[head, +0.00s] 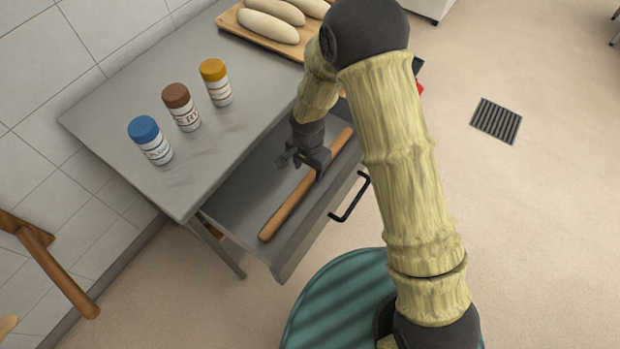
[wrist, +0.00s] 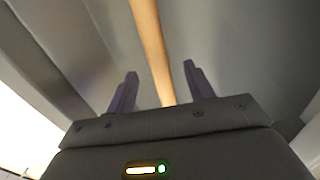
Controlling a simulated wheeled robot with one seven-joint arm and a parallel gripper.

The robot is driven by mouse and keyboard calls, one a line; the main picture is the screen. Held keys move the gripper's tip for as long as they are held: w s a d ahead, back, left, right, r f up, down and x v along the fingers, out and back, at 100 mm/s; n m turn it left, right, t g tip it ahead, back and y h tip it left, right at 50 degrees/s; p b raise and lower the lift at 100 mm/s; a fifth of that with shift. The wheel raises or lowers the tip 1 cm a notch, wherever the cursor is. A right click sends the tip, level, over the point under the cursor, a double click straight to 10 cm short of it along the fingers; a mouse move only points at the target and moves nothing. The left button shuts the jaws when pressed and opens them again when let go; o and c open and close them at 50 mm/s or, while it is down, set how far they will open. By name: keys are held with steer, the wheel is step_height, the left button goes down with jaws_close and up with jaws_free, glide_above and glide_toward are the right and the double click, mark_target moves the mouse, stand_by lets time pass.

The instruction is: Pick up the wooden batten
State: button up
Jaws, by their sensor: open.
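The wooden batten (head: 290,205) is a long light-brown stick lying in the open drawer (head: 240,195) of the grey table. It runs diagonally along the drawer. My gripper (head: 308,163) is low over the drawer, above the middle of the batten. In the wrist view the batten (wrist: 151,45) runs between the two dark fingers of my gripper (wrist: 158,85), with a gap on each side. The fingers are open and hold nothing. My gripper hides a part of the batten in the head view. I cannot tell how far above it the fingertips are.
A blue-capped jar (head: 151,141), a brown-capped jar (head: 182,107) and a yellow-capped jar (head: 216,83) stand on the grey tabletop (head: 120,95). A wooden board (head: 233,22) with pale loaves lies at the back. The drawer has a black handle (head: 350,198).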

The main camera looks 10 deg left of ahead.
mark_target(310, 177)
steer(key=f, duration=0.5)
steer(key=shift+w+d, duration=0.15)
steer(key=shift+w, duration=0.1)
steer(key=shift+s+r, duration=0.1)
steer(key=shift+s, duration=0.15)
steer(key=shift+w+d, duration=0.15)
jaws_close()
steer(key=shift+r, duration=0.1)
step_height(310, 177, up, 10)
stand_by(0.3)
stand_by(0.4)
